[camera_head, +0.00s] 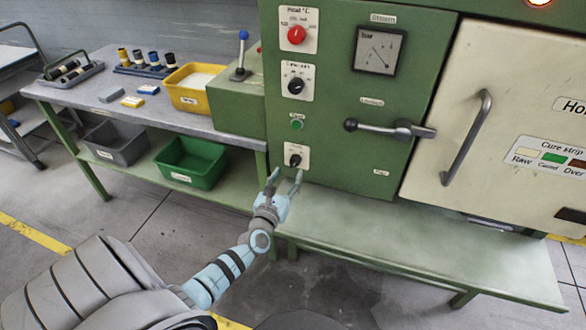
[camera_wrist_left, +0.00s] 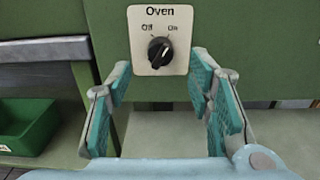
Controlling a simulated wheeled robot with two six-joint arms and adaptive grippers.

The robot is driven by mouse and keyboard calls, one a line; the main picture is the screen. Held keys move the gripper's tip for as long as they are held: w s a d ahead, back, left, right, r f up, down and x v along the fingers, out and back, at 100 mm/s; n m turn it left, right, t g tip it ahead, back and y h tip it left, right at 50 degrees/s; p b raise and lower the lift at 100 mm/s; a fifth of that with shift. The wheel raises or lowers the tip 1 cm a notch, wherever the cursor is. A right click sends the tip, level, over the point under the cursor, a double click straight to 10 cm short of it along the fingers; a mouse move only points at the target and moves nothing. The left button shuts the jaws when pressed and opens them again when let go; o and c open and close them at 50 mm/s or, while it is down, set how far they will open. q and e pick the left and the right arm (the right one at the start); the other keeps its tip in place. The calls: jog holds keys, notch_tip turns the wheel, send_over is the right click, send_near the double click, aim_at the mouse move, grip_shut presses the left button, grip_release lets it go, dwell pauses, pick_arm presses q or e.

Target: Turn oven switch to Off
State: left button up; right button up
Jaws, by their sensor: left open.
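The oven switch (camera_head: 295,160) is a black rotary knob on a white plate, low on the green machine's front. In the left wrist view the oven switch (camera_wrist_left: 160,52) sits under the word "Oven", with "Off" at its upper left and "On" at its upper right. Its white mark points up and right, toward "On". My left gripper (camera_head: 286,176) is open and just in front of and below the switch. In the left wrist view its two fingers (camera_wrist_left: 161,80) stand left and right of the knob, apart from it. My right gripper is not in view.
Above the switch are a green button (camera_head: 297,125), a black dial (camera_head: 296,86) and a red knob (camera_head: 296,35). A lever handle (camera_head: 385,128) sticks out to the right. A green bin (camera_head: 190,162) stands on the left shelf; a green ledge (camera_head: 420,250) runs below.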

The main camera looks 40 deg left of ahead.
aim_at(293, 166)
pick_arm(q)
jog(key=b+x, duration=0.1)
jog(key=x, duration=0.4)
jog(key=shift+w+f, duration=0.1)
jog(key=shift+w, duration=0.15)
jog(key=shift+c, duration=0.3)
grip_shut()
